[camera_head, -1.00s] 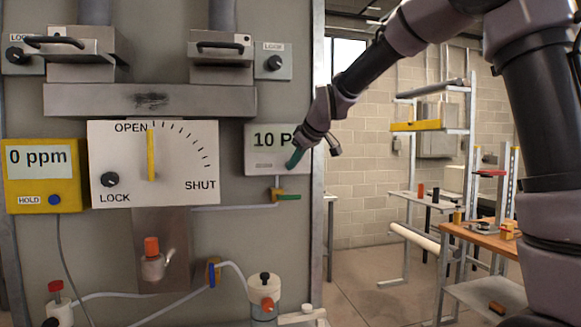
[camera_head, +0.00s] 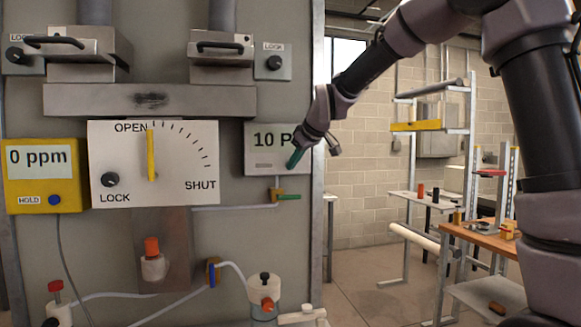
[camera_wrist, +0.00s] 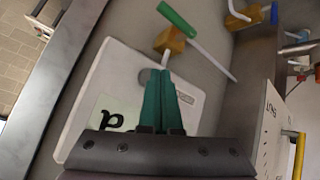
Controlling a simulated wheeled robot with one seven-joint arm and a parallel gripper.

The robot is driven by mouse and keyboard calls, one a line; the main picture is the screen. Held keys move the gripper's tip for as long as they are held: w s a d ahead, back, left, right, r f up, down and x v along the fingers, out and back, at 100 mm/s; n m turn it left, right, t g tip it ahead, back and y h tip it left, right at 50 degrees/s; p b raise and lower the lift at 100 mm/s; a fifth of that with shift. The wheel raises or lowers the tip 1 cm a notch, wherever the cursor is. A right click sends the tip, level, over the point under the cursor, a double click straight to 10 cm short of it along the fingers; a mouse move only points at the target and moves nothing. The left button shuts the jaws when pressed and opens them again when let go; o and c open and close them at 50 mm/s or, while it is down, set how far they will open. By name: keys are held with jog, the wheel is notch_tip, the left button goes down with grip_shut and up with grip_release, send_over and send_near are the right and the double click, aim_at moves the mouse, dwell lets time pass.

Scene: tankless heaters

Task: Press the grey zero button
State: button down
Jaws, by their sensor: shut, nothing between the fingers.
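A light grey gauge box (camera_head: 257,145) reading "10 P", the rest of the reading covered, is fixed to the right side of the panel. My gripper (camera_head: 293,162) is in front of its lower right part, green fingers together and empty. In the wrist view the white face of the box (camera_wrist: 103,75) lies behind the fingers (camera_wrist: 161,76). A round grey button (camera_wrist: 147,76) shows just left of the fingertips, partly hidden by them. I cannot tell whether the fingertips touch it. A small label plate (camera_wrist: 185,97) is right of the fingers. In the head view my gripper hides the button.
Below the box is a pipe with a brass valve and a green handle (camera_head: 289,197). Left of it is an OPEN/SHUT dial plate (camera_head: 180,185) with a yellow lever, then a yellow "0 ppm" meter (camera_head: 40,195). The metal panel edge (camera_head: 317,230) is close on the right.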

jog(key=shift+w, duration=0.35)
jog(key=shift+a, duration=0.1)
dwell(0.3)
jog(key=shift+s, duration=0.45)
jog(key=shift+s, duration=0.1)
jog(key=shift+s+d, duration=0.3)
jog(key=shift+s, duration=0.65)
jog(key=shift+s+d, duration=0.35)
jog(key=shift+s, duration=0.55)
jog(key=shift+s+d, duration=0.3)
jog(key=shift+s, duration=0.65)
